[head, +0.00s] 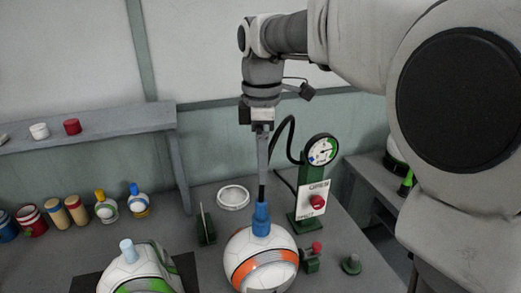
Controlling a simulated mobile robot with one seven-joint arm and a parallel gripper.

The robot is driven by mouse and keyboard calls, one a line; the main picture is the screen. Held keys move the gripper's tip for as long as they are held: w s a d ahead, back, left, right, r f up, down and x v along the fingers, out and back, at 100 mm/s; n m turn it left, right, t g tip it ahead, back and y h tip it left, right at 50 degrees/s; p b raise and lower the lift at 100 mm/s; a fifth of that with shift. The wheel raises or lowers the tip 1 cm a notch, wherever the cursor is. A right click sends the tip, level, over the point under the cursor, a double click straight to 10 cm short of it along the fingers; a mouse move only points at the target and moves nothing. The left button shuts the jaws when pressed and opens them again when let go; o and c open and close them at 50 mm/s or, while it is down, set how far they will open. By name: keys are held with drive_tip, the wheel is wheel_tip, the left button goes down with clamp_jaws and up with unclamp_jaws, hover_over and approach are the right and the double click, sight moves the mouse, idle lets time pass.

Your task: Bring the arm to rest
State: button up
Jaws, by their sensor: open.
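My gripper (262,192) hangs pointing down in the middle of the head view, seen edge-on. Its jaws are open. Its tips are just above or beside the blue piece (261,220) on top of a white ball with an orange band (243,260); I cannot tell whether they touch it. My arm comes in from the upper right and bends down over the ball.
A green gauge post with a dial (321,150) and a red button (317,202) stands close right of my gripper, with a black hose. A green-striped ball (140,270) is at front left. Small balls and jars line the left. A shelf (100,125) runs behind.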

idle(0.3)
drive_tip(key=s+d+f+m+t, duration=0.2)
drive_tip(key=s+d+m, duration=0.4)
drive_tip(key=s+m, duration=0.3)
drive_tip(key=s+d+f+m+t, duration=0.2)
drive_tip(key=s+d+m, duration=0.4)
drive_tip(key=s+m, duration=0.3)
drive_tip(key=shift+s+d+t, duration=0.2)
drive_tip(key=shift+s+t, duration=0.15)
drive_tip(key=shift+t, duration=0.45)
